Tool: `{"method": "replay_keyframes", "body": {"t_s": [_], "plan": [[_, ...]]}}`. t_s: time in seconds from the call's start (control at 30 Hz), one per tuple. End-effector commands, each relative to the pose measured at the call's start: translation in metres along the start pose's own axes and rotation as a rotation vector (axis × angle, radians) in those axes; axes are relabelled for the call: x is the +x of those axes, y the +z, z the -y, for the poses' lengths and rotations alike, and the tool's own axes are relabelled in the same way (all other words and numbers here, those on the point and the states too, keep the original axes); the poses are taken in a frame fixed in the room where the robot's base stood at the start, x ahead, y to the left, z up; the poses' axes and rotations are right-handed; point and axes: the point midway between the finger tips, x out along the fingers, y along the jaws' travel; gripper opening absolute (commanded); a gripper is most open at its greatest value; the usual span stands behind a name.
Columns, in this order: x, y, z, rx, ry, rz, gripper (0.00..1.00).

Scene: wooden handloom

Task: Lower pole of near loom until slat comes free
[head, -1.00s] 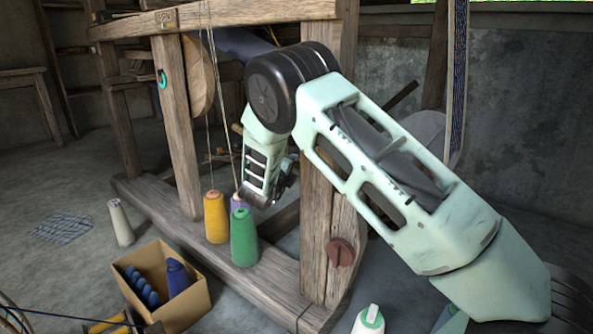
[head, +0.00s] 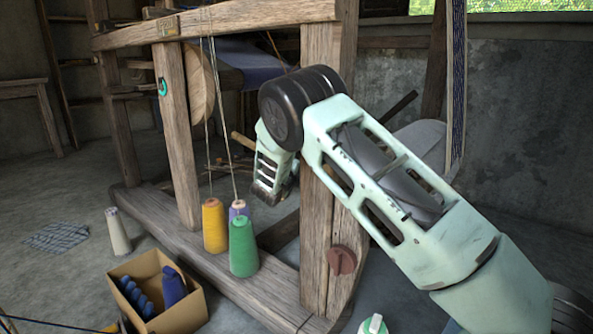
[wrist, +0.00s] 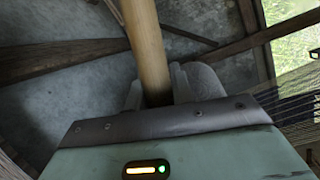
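The near loom (head: 182,150) is a grey-brown wooden frame of heavy posts and beams on the left and middle of the head view. In the wrist view a pale round wooden pole (wrist: 146,45) runs from the top edge down between the grey fingers of my gripper (wrist: 158,92). The fingers lie close against both sides of the pole, and the gripper looks shut on it. A short piece of wooden rod (head: 243,142) shows left of my arm. I cannot make out the slat.
Yellow (head: 214,228), purple and green (head: 243,250) thread cones stand on the loom's base beam, with threads rising from them. A cardboard box (head: 185,312) of spools and a white cone (head: 118,232) are on the floor. The front post (head: 317,240) stands close to my arm.

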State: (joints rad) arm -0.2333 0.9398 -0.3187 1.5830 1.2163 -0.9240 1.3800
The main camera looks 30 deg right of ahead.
Motion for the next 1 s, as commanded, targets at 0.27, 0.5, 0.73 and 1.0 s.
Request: {"method": "replay_keyframes", "body": {"t_s": [0.27,0.5,0.73,1.0], "plan": [[0.005,-0.004,-0.027,-0.105,0.032,-0.023,0.00],[0.007,-0.007,-0.044,-0.162,0.047,-0.035,0.00],[0.007,-0.007,-0.044,-0.161,0.046,-0.034,0.32],[0.007,-0.007,-0.044,-0.161,0.046,-0.034,0.45]]}}
